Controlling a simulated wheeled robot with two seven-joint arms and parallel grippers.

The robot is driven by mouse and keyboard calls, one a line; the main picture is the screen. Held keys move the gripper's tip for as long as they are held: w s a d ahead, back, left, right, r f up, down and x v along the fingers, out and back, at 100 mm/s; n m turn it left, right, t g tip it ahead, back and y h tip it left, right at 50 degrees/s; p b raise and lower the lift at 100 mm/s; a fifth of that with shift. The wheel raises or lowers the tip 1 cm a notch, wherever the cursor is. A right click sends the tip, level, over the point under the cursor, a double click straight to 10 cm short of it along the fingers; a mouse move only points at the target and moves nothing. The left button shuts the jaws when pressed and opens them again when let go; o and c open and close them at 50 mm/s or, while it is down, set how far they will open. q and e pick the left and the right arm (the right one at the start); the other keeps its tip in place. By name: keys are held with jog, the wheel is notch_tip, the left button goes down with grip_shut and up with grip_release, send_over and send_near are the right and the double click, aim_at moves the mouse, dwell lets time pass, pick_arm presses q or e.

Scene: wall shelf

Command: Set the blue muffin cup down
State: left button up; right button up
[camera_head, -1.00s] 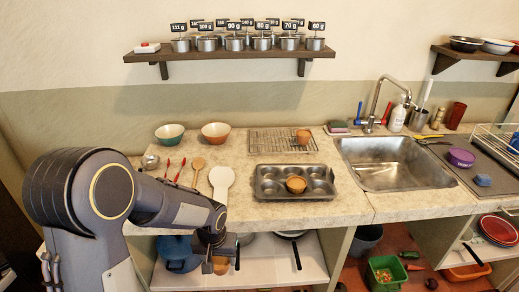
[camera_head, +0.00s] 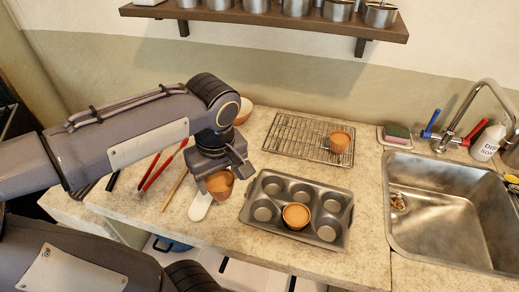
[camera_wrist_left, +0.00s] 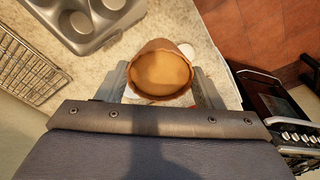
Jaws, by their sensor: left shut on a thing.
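My left gripper (camera_head: 222,168) is shut on an orange-brown muffin cup (camera_head: 220,188), held above the counter just left of the muffin tin. The cup also shows between the fingers in the left wrist view (camera_wrist_left: 160,72), its filled top facing the camera. No blue muffin cup shows. The grey muffin tin (camera_head: 281,202) holds a similar brown cup (camera_head: 296,216) in its front middle hollow; its other hollows look empty. Another brown cup (camera_head: 340,141) stands on the wire rack (camera_head: 290,135) behind the tin. My right gripper is not in view.
A white paddle (camera_head: 200,206) lies under the held cup. Red-handled tools (camera_head: 165,166) lie to the left. The sink (camera_head: 445,215) and a sponge (camera_head: 397,131) are to the right. A shelf with metal pots (camera_head: 300,22) hangs above.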

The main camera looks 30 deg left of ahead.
pick_arm(q)
jog(key=shift+w+a, duration=0.1)
jog(key=shift+w, duration=0.2)
jog(key=w+a+f, duration=0.1)
jog(key=w+f, duration=0.2)
jog(key=w, duration=0.1)
jog(key=w+a+f+p, duration=0.1)
jog(key=w+f, duration=0.2)
jog(key=w, duration=0.1)
jog(key=w+a+f, duration=0.2)
jog(key=w+f, duration=0.1)
jog(key=w, duration=0.1)
jog(key=shift+w+f, duration=0.25)
jog(key=shift+w, duration=0.05)
notch_tip(320, 180, down, 3)
jog(key=shift+w+f+p, duration=0.1)
jog(key=shift+f+p, duration=0.1)
jog(key=shift+p, duration=0.2)
